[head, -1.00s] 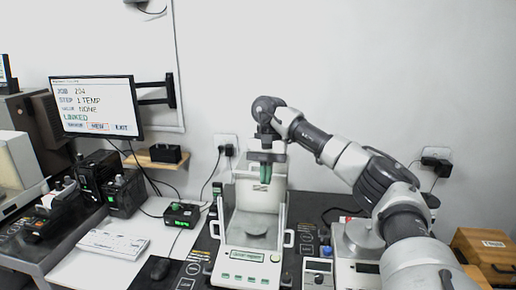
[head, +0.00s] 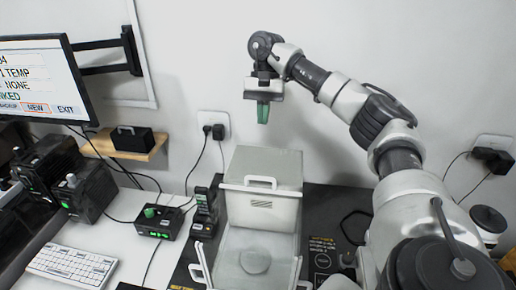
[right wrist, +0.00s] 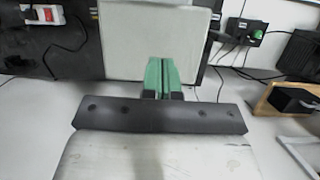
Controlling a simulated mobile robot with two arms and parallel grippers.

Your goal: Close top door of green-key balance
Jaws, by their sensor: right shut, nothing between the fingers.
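The balance (head: 228,243) stands low in the middle of the head view. Its front keys are below the frame, and its pan (head: 255,261) shows inside the chamber. The pale top door (head: 236,198), with a white loop handle (head: 262,182), appears pushed back at the rear, leaving the chamber top open. My right gripper (head: 263,113) points down, shut and empty, with green fingertips. It is above the balance's rear and apart from the handle. In the right wrist view the green fingers (right wrist: 161,76) are together before a pale panel (right wrist: 155,42). My left gripper is not seen.
A small black box with a green knob (head: 158,221) and a dark handset (head: 205,205) stand left of the balance. A keyboard (head: 72,265), monitor (head: 45,78) and wooden shelf (head: 125,146) are farther left. My right arm covers much of the right side.

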